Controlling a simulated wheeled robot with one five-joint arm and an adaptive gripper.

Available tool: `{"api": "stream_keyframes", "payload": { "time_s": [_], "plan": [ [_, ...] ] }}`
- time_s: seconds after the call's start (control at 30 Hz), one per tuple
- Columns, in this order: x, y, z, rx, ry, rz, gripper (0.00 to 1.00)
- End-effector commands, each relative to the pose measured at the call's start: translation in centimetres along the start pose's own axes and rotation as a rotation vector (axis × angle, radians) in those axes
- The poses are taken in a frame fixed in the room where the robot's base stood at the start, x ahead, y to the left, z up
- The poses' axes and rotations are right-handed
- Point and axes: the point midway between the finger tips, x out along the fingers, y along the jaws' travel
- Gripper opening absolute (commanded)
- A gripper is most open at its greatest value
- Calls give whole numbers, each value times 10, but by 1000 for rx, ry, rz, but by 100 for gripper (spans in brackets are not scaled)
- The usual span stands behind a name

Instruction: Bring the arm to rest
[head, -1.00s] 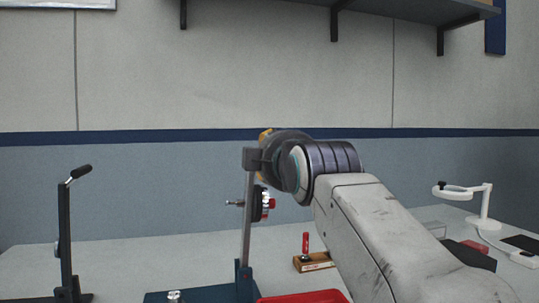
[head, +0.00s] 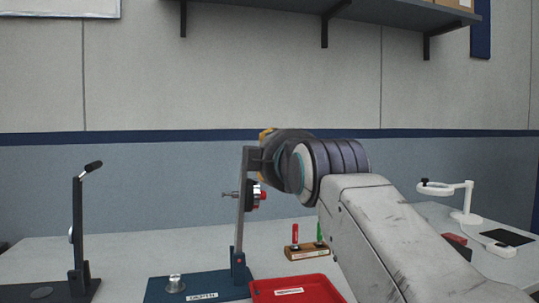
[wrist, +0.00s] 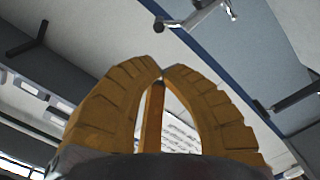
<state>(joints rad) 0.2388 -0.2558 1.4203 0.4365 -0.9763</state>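My arm (head: 385,225) reaches up from the lower right in the head view, with its dark wrist in mid-picture above the bench. My gripper (wrist: 162,72) shows in the wrist view as two ridged yellow fingers whose tips meet. An orange strip stands between the fingers, and I see no object held. In the head view the gripper is mostly hidden behind the wrist, with only a bit of yellow showing.
The bench holds a black stand (head: 77,240) at left, a blue-based upright fixture (head: 240,215), a red tray (head: 262,293), a wooden block (head: 307,253) with red and green pins, and a white ring-headed stand (head: 468,203). A shelf (head: 400,14) hangs above.

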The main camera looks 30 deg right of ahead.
Motion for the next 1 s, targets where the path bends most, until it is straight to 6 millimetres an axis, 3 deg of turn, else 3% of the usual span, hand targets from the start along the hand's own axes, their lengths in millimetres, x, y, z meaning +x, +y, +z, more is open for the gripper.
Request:
{"api": "stream_keyframes", "payload": {
  "time_s": [0.47, 0.77, 1.0],
  "plan": [
    [-2, -8, -3, 66, -38, -82, 0],
    [-30, -58, 2, 292, -223, -352, 0],
    [-79, -99, 14, 461, -438, -545, 0]
  ]
}}
